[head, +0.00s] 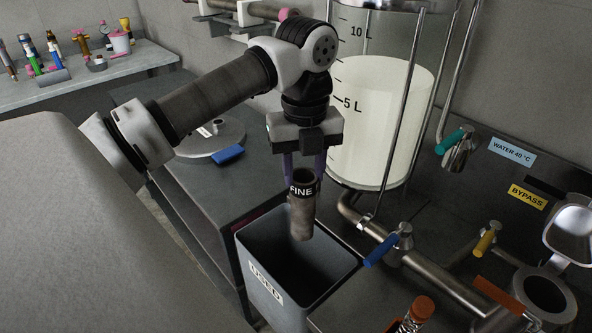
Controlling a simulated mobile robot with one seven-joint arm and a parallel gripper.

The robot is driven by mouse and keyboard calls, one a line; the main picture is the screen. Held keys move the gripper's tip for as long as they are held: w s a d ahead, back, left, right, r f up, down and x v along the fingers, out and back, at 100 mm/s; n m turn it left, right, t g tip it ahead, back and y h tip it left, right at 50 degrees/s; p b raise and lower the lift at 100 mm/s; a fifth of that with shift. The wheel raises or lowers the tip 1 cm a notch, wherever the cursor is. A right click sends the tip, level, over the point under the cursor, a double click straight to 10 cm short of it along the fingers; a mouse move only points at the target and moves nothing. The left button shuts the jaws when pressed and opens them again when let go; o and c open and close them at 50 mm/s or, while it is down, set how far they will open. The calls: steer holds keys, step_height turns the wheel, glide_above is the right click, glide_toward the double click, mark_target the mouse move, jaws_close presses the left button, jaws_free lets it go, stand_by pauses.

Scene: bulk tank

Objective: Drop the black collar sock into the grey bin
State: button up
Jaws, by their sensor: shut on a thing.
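The sock (302,215) is a brownish-grey tube with a black collar marked "FINE" near its top. My gripper (305,172) points down and is shut on the sock's upper end, holding it upright. The grey bin (263,287) carries a white label reading "USED". The sock hangs over the bin's open mouth, and its lower end overlaps the dark inside in the head view. I cannot tell how far the lower end is above or below the rim. The bin's floor is too dark to make out.
A clear tank (372,120) of pale liquid stands behind my gripper. A blue-handled valve (388,246) and pipe run right of the bin. An orange-capped item (417,312) is at the front. A dark bench with a round lid (210,139) and blue block (228,154) lies left.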

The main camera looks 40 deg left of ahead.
steer(key=shift+f+b, duration=1.9)
steer(key=shift+f, duration=1.1)
steer(key=o, duration=1.3)
steer(key=shift+r, duration=0.15)
step_height(320, 180, up, 14)
steer(key=p, duration=0.9)
glide_above(303, 194)
steer(key=w+a, duration=0.1)
steer(key=w, duration=0.1)
steer(key=shift+s+a+f, duration=0.2)
